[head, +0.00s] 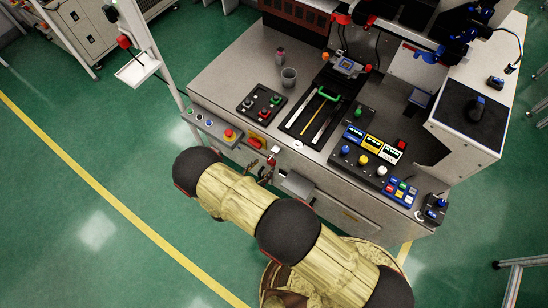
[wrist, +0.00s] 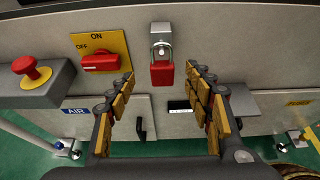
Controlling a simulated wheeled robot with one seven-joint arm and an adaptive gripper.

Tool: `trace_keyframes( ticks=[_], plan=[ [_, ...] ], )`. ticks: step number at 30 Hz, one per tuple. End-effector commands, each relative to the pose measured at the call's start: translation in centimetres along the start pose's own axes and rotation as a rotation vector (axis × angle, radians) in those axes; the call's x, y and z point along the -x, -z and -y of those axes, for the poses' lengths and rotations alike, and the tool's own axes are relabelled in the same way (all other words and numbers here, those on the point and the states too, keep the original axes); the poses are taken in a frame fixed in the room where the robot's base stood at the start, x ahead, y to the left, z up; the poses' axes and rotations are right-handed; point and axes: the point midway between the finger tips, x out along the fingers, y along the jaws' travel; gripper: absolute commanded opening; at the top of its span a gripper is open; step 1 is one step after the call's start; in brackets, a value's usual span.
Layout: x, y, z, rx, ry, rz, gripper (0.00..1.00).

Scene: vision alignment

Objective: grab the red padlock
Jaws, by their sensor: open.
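The red padlock (wrist: 161,74) hangs by its shackle from a metal hasp (wrist: 160,38) on the grey front panel, in the upper middle of the wrist view. My gripper (wrist: 161,82) is open, with its yellow-padded fingers on the left and right of the padlock in the picture. Clear gaps show between the padlock and both fingers, and nothing is held. I cannot tell whether the fingertips reach the padlock's depth. In the head view my arm covers much of the area in front of the panel, and the padlock is too small to make out clearly.
Left of the padlock is a red rotary switch (wrist: 100,62) on a yellow ON/OFF plate. A red emergency button (wrist: 32,70) sits on a box further left. A black handle (wrist: 141,129) is below. The workbench top (head: 225,75) carries control boxes and a cup (head: 289,78).

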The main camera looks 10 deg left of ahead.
Motion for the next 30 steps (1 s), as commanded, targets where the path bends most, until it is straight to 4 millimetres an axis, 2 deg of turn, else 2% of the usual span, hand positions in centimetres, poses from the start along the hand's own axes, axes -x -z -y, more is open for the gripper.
trace_keyframes(
  ticks=[16, 26, 30],
  plan=[
    [-6.6, 0.3, 0.5, -0.003, 0.007, -0.001, 0.52],
    [-7.3, 0.2, 0.4, -0.002, 0.004, -0.001, 0.52],
    [-7.3, 0.2, 0.4, -0.002, 0.005, -0.001, 0.44]
  ],
)
